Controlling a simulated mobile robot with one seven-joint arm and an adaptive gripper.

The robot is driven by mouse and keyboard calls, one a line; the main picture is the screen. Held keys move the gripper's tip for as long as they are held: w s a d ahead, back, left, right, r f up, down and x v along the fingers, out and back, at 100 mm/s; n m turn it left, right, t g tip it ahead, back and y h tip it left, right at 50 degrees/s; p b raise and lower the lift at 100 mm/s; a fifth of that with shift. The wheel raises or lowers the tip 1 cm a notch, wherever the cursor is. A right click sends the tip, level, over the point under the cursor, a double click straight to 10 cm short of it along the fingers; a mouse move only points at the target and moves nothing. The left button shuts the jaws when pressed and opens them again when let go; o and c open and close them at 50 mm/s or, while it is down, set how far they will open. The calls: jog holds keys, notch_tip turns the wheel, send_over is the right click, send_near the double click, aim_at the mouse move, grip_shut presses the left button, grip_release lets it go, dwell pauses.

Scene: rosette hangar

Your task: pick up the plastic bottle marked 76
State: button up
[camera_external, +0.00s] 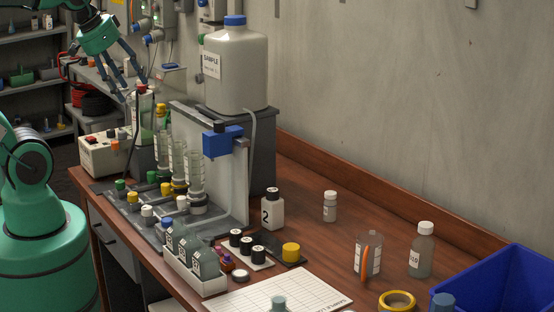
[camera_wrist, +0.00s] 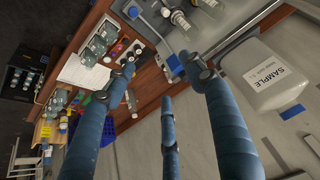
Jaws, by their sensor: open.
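I cannot read the number 76 on any bottle. A white bottle with a dark cap (camera_external: 272,212) bears a 2. A clear bottle with a white cap (camera_external: 421,256) stands at the right with a small label that I cannot read for sure. Several grey bottles (camera_external: 205,264) stand in a white tray (camera_external: 207,286), their labels too small to read. My gripper (camera_external: 128,82) is at the upper left, above the far end of the bench, apart from these bottles. In the wrist view my gripper (camera_wrist: 160,76) has its blue fingers spread, with nothing between them.
A large SAMPLE jug (camera_external: 236,72) stands on a raised stand against the wall; it also shows in the wrist view (camera_wrist: 262,78). Clear tubes (camera_external: 195,178) stand beside it. A blue bin (camera_external: 500,285) and yellow tape roll (camera_external: 397,301) are at the right. Bare wood surrounds the small vial (camera_external: 330,207).

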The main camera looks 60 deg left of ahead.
jog(key=shift+r, duration=0.1)
